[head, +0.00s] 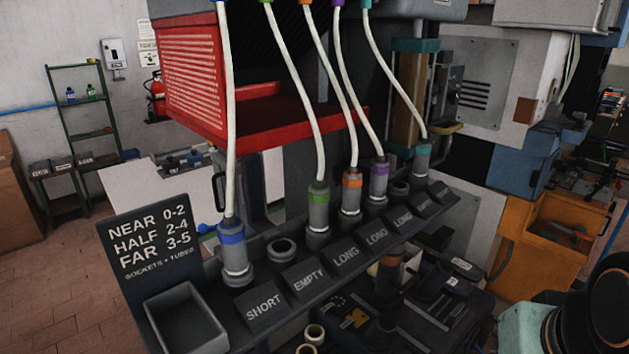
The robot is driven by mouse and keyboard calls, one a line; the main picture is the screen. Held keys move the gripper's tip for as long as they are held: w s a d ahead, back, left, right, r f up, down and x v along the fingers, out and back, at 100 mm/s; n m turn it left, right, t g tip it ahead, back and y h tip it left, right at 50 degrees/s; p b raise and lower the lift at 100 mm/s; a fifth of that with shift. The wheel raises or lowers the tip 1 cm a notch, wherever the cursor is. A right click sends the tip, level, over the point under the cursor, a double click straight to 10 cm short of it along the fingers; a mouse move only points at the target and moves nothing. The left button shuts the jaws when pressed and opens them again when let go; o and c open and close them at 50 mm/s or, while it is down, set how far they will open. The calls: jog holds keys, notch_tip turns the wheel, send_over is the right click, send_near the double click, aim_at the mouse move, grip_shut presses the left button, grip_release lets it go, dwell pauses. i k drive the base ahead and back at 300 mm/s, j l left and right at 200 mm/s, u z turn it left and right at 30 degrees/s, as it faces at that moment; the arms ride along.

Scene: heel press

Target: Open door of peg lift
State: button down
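No part in the head view is marked as the peg lift, and I cannot tell for sure which door is its door. A tall narrow column with teal ends and a tan face (408,95) stands behind the tubes, right of centre; I cannot tell whether it is the lift. A dark sloping rack (262,312) in front has labels such as SHORT, EMPTY and LONG. White tubes run down into its blue (232,240), green (318,205), orange (351,190), purple (379,180) and teal (422,155) collared fittings.
A sign (150,235) reads NEAR 0-2, HALF 2-4, FAR 3-5, above an empty grey bin (185,318). A red machine guard (195,75) stands behind. An orange cabinet (535,235) is at the right. The tiled floor (50,290) at the left is clear.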

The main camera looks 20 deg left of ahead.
aim_at(219, 180)
jog(key=u, duration=1.45)
jog(key=j, duration=0.8)
jog(key=i+j, duration=0.1)
jog(key=j, duration=0.3)
jog(key=i+j+u, duration=0.15)
jog(key=j, duration=0.2)
jog(key=i+j, duration=0.25)
jog(key=i+j+u, duration=0.1)
jog(key=i, duration=0.4)
jog(key=i+l+u, duration=0.1)
jog(key=i+l, duration=0.3)
jog(key=i, duration=0.15)
jog(key=l, duration=0.25)
